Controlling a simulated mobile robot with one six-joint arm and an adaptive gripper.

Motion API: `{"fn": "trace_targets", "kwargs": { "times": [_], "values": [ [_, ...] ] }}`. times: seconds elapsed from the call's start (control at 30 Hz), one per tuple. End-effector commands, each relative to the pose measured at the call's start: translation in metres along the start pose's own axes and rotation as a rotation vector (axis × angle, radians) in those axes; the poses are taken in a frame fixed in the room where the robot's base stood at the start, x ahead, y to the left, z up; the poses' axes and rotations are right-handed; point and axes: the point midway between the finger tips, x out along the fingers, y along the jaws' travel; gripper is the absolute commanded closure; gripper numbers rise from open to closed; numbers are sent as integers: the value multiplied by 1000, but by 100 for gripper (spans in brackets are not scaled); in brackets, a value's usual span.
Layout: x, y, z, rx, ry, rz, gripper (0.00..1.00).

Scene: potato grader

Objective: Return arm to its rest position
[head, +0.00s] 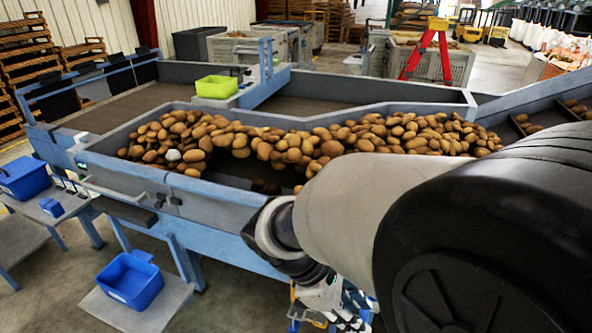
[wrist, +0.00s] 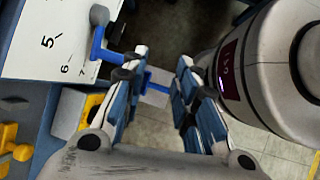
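My gripper (wrist: 162,62) shows in the wrist view with its two blue-padded fingers apart. No object is held between them; the floor and a small blue item show through the gap, behind the fingers. In the head view my arm reaches in from the right, and part of my gripper (head: 335,308) shows at the bottom edge, below the near side of the grader. The fingertips cannot be made out there.
The grader (head: 215,208) carries many potatoes (head: 290,145). A green tray (head: 216,87) and blue bins (head: 131,281) stand around it.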

Motion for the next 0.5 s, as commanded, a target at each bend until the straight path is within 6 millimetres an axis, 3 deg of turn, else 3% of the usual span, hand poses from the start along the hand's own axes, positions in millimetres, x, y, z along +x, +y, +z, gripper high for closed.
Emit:
{"fn": "trace_targets", "kwargs": {
  "times": [0.03, 0.2, 0.5],
  "values": [
    [-6, -5, 17, 117, 64, -15, 72],
    [-22, -29, 55, 505, 266, -77, 72],
    [-45, -67, 95, 1129, 599, -167, 72]
  ]
}}
